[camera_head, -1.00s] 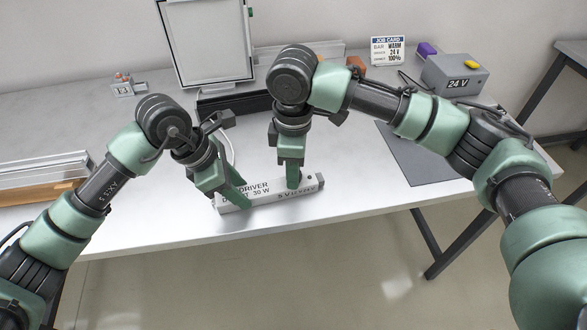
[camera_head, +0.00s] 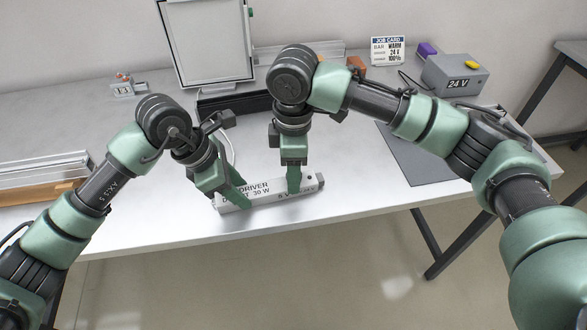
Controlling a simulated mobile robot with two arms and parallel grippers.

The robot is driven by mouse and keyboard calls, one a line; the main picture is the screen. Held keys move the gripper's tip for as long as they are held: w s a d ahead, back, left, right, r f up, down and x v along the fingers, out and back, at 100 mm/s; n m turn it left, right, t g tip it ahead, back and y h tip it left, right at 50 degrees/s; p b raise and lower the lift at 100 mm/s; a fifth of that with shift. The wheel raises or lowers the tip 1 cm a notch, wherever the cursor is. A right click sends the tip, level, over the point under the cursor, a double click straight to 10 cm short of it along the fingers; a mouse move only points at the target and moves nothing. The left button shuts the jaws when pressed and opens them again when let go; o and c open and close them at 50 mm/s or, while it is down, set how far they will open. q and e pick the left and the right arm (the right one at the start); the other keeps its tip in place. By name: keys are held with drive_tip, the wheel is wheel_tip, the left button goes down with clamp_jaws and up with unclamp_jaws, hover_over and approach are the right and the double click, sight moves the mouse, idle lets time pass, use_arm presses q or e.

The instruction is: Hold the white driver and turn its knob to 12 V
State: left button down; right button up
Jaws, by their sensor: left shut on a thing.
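The white driver (camera_head: 262,198) is a long white bar with black print, "DRIVER" and "30 W", lying near the table's front edge. My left gripper (camera_head: 232,199) is shut on its left part, with its fingers across the bar. My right gripper (camera_head: 293,188) points down at the right part of the driver, by the small voltage print. Its fingertips cover the place where they meet the driver, so the knob and its setting are hidden. I cannot tell whether the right fingers are shut on the knob.
A grey box (camera_head: 455,78) marked "24 V" stands at the back right, near a dark mat (camera_head: 425,158). A framed white panel (camera_head: 211,42) stands behind. Metal rails (camera_head: 40,172) lie at left. The table's front edge is close.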

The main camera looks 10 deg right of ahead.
wheel_tip(320, 180, up, 12)
idle(0.6)
use_arm(q)
drive_tip(key=c, duration=0.8)
unclamp_jaws()
